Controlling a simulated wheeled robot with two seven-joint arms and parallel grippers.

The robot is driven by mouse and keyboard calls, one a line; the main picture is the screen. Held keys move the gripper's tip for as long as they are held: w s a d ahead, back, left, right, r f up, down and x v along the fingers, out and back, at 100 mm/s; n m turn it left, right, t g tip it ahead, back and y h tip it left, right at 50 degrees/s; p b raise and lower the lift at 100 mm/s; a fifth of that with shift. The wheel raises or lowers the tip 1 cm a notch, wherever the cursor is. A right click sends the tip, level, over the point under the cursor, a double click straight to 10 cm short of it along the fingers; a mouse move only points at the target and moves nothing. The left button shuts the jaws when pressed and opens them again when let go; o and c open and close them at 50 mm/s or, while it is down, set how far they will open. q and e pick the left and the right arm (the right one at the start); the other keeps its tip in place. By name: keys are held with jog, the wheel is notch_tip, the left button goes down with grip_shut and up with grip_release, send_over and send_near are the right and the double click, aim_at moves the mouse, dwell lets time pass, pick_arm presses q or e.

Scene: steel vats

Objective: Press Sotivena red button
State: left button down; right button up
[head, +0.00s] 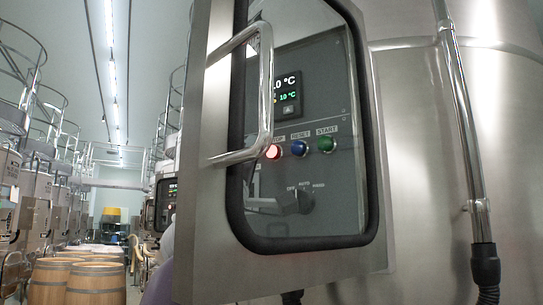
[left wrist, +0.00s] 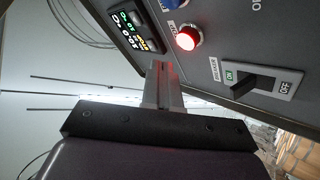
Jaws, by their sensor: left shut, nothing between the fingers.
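In the left wrist view, a lit red button (left wrist: 186,41) stands on a grey control panel beside a blue button (left wrist: 175,3). My left gripper (left wrist: 160,72) is shut and empty, its tips close to the panel, below and left of the red button in the picture and apart from it. In the head view, a lit red button (head: 273,151) sits left of a blue RESET button (head: 299,148) and a green START button (head: 326,144). I cannot tell whether both views show the same panel. No Sotivena name is readable. Neither gripper shows in the head view.
A steel door with window and bar handle (head: 268,85) stands in front of the head view's panel. A steel pipe (head: 462,120) runs down the vat at right. Barrels (head: 97,284) stand in the aisle. An ON/OFF switch (left wrist: 255,79) is beside the wrist view's red button.

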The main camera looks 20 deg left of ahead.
pick_arm(q)
jog(key=s, duration=0.3)
jog(key=shift+a+b, duration=0.2)
jog(key=shift+b, duration=0.2)
dwell(0.6)
